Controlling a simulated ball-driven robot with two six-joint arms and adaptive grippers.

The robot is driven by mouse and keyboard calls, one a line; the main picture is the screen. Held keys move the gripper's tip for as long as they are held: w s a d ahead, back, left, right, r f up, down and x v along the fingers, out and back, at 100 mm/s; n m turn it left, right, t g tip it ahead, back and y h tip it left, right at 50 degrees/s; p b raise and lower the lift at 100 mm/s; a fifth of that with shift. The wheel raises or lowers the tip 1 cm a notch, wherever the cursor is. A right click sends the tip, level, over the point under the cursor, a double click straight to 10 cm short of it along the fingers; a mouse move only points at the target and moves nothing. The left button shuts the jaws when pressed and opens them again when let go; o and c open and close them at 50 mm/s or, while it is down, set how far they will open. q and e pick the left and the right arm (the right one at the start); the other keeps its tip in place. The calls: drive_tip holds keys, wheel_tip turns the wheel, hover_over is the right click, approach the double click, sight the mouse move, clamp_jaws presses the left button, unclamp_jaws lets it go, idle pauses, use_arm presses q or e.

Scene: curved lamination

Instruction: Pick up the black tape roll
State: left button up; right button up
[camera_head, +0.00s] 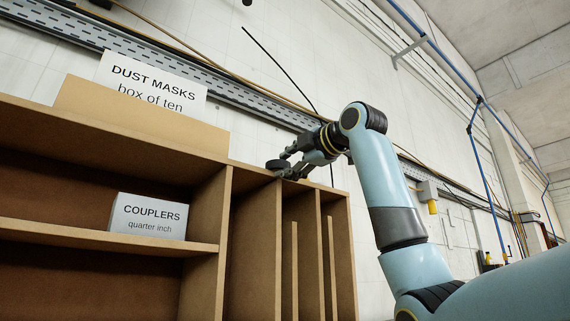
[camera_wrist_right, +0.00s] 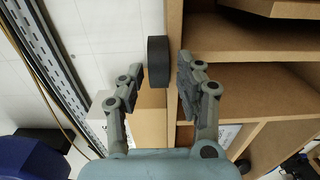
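The black tape roll (camera_head: 276,164) sits on the top edge of the wooden shelf unit (camera_head: 255,172) in the head view. In the right wrist view the tape roll (camera_wrist_right: 158,62) shows as a dark block between the fingertips. My right gripper (camera_head: 285,164) reaches the roll from the right. In the wrist view the right gripper (camera_wrist_right: 160,74) is open, one finger on each side of the roll, with a narrow gap visible on both sides. My left gripper is in neither view.
A cardboard box (camera_head: 140,115) with a "DUST MASKS" card (camera_head: 150,83) stands on the unit's top to the left. A "COUPLERS" box (camera_head: 148,217) sits on a shelf below. Upright dividers (camera_head: 300,240) fill the right bays. A wall with a cable tray (camera_head: 235,92) and cables rises behind.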

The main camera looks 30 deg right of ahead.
drive_tip(key=shift+w, duration=0.35)
drive_tip(key=shift+c, duration=0.5)
clamp_jaws()
drive_tip(key=shift+r, duration=0.1)
wheel_tip(320, 180, up, 2)
drive_tip(key=shift+a+r, duration=0.1)
drive_tip(key=shift+r, duration=0.15)
